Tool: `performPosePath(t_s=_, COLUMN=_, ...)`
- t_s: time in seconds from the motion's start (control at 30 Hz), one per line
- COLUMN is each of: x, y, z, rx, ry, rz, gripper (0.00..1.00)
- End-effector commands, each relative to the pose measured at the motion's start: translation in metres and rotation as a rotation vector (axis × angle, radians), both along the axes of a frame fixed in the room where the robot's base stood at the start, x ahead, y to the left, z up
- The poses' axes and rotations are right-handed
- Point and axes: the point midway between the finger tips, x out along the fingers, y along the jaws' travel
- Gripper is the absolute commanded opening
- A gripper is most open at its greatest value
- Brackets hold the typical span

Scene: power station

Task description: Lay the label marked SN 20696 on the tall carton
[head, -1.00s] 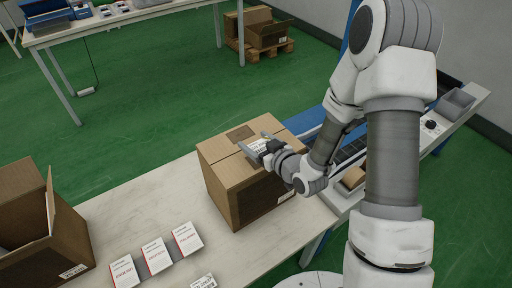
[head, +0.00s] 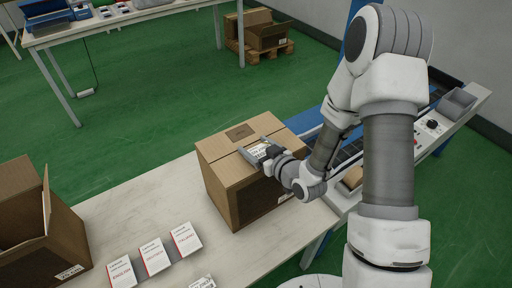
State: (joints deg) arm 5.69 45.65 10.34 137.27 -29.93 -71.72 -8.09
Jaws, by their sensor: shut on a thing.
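The tall closed carton (head: 235,205) stands on the pale table in the head view, with a strip of tape across its top and a small label low on its side. My gripper (head: 257,149) is at the carton's top, shut on a white label (head: 259,152) with dark print. The print is too small to read. The label lies close over the carton's top face; I cannot tell whether it touches. The fingers and wrist hide part of the label and of the carton's right edge.
Several white cards with red lettering (head: 154,256) lie in a row on the table (head: 120,215). An open carton (head: 45,245) stands at the left.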

Motion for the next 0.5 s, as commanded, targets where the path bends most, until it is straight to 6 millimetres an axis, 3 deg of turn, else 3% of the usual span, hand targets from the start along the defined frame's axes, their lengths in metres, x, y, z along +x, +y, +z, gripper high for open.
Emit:
performPosePath(t_s=0.1, x=-0.0024, y=-0.0011, z=-0.0077, rx=-0.009, ry=0.018, rz=-0.001, gripper=0.27)
performPosePath(t_s=0.13, x=-0.0025, y=-0.0011, z=-0.0081, rx=-0.009, ry=0.019, rz=-0.001, gripper=0.89)
performPosePath(t_s=0.2, x=-0.0028, y=-0.0013, z=-0.0088, rx=-0.009, ry=0.020, rz=-0.001, gripper=1.00)
performPosePath(t_s=0.5, x=-0.0038, y=-0.0016, z=-0.0042, rx=-0.010, ry=0.025, rz=-0.002, gripper=1.00)
